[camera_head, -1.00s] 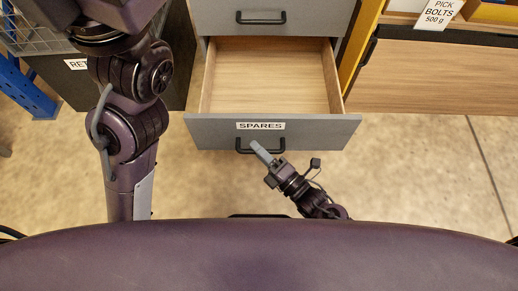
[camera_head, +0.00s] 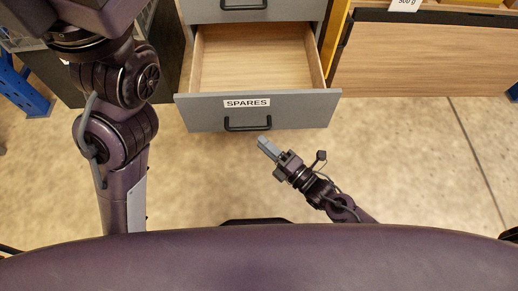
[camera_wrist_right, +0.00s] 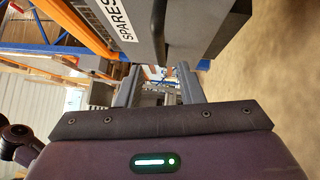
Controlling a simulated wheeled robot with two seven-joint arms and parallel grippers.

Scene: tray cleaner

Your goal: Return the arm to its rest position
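My right gripper (camera_head: 266,146) is in front of the grey drawer labelled SPARES (camera_head: 305,112), apart from its black handle (camera_head: 247,127). Its two grey fingers show in the right wrist view (camera_wrist_right: 160,88) with an empty gap between them. In that view the drawer front (camera_wrist_right: 185,20) and part of its handle lie just beyond the fingers. The drawer is pulled out and its wooden inside looks empty. My left arm (camera_head: 120,150) rises along the left side; its gripper is outside the picture.
A closed grey drawer front (camera_head: 260,12) is above the open one. A wooden panel (camera_head: 420,60) in a yellow-edged frame is at right. A dark bin (camera_head: 165,60) and blue rack foot (camera_head: 25,90) are at left. The floor around my right arm is clear.

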